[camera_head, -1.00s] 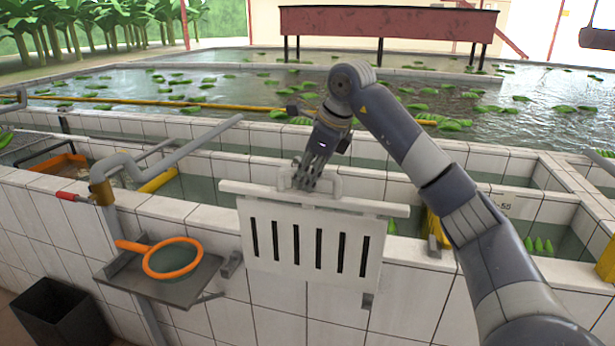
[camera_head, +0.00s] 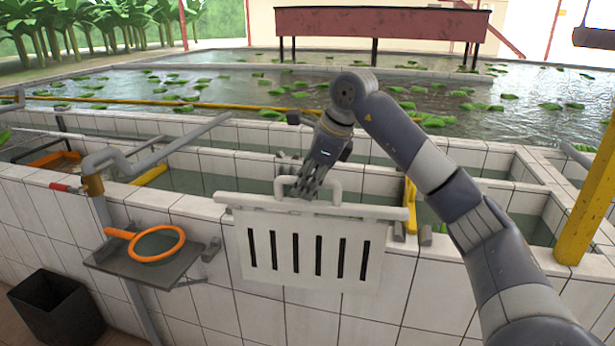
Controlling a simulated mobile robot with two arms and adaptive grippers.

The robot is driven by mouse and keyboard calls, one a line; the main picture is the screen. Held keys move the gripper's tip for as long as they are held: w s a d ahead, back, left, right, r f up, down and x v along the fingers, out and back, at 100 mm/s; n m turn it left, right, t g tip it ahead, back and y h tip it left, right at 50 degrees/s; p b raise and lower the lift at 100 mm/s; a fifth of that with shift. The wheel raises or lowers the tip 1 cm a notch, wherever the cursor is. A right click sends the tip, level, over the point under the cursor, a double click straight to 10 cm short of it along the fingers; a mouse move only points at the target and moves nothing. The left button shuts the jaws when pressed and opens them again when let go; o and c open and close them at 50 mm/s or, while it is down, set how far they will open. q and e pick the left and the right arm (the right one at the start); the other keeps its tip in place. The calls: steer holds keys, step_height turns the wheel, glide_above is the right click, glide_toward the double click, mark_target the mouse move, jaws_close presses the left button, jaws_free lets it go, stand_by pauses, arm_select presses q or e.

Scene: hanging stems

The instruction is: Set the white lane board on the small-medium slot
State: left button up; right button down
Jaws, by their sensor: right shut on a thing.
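The white lane board (camera_head: 308,282) is a flat panel with a row of several dark vertical slits. It has a long top bar and a raised handle. My right gripper (camera_head: 303,190) is shut on the handle from above, and its fingers partly cover it. The board hangs upright in front of the white tiled tank wall (camera_head: 205,290), its top bar near the wall's rim. I cannot tell whether it touches the wall. No readable label picks out the small-medium slot. My left gripper is not in view.
Left of the board, an orange-rimmed net (camera_head: 158,245) lies on a grey shelf (camera_head: 133,262) fixed to the wall, with a grey bracket (camera_head: 211,250) nearby. A black bin (camera_head: 55,303) stands below. Yellow posts (camera_head: 590,195) rise at the right. Water channels lie behind the rim.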

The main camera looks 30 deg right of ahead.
steer(key=s+a+f+n+g, duration=0.3)
steer(key=s+a+f+n, duration=0.3)
steer(key=s+f+n, duration=0.2)
steer(key=s+a+f+n+g, duration=0.3)
steer(key=s+a+f+n, duration=0.3)
steer(key=s+f+n, duration=0.3)
steer(key=s+a+f+n+g, duration=0.3)
steer(key=s+a+f+n, duration=0.3)
steer(key=f, duration=0.8)
steer(key=shift+s+a+f+n+y, duration=0.2)
steer(key=shift+s+n+y, duration=0.1)
steer(key=shift+s+n, duration=1.1)
steer(key=shift+w, duration=0.15)
steer(key=shift+d, duration=0.1)
